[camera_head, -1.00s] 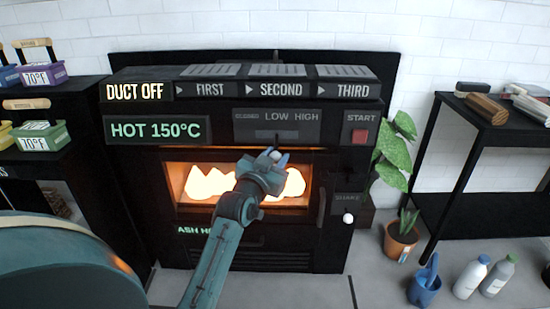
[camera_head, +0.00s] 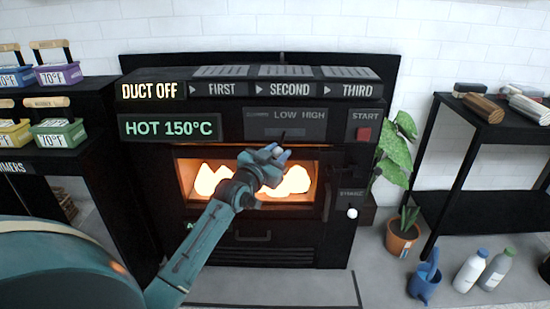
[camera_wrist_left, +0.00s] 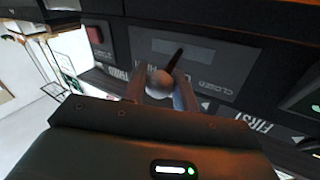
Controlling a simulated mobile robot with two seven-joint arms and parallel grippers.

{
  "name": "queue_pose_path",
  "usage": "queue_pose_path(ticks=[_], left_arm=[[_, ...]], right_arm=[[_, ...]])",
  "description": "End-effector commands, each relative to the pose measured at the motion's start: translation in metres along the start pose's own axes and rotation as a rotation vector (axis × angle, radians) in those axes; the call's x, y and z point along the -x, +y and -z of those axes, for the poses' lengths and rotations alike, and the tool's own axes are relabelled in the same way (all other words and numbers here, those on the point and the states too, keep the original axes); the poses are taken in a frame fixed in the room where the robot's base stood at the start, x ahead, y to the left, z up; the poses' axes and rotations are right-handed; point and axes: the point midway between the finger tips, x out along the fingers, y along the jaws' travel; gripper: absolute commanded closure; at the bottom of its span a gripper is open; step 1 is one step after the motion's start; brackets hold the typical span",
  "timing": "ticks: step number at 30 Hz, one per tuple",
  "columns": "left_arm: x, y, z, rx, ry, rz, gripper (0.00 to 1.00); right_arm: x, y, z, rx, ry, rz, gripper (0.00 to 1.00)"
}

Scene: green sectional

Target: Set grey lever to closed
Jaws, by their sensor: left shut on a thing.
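The grey lever has a round grey knob (camera_head: 279,152) on a dark stem, below a panel (camera_head: 285,124) on the black oven front. The panel reads a dim "CLOSED" at left, then "LOW" and "HIGH". My left gripper (camera_head: 271,151) is at the knob, in front of the lit oven window. In the left wrist view the knob (camera_wrist_left: 159,83) sits between the two fingers, and the stem runs up into the panel's slot. "CLOSED" (camera_wrist_left: 217,86) shows to the right there, upside down. The gripper is shut on the lever. My right gripper is not in view.
A red START button (camera_head: 364,134) is right of the panel. A white knob (camera_head: 352,213) is below it. A dark table (camera_head: 470,120), plants and bottles (camera_head: 470,270) are at right.

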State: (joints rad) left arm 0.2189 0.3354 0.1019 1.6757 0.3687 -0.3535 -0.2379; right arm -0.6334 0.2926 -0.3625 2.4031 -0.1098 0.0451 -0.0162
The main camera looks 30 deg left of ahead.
Motion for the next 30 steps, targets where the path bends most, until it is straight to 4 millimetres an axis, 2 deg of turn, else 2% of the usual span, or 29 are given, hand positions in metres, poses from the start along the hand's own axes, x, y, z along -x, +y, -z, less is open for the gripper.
queue_pose_path(ticks=[4,15,30], left_arm=[[-0.006,-0.012,0.002,0.000,0.001,0.005,1.00],[-0.004,-0.045,-0.004,-0.002,0.001,0.009,1.00],[-0.005,-0.060,-0.010,0.001,0.002,0.010,1.00]], right_arm=[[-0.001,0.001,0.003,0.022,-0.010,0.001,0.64],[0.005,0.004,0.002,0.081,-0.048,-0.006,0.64],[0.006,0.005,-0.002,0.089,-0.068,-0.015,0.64]])
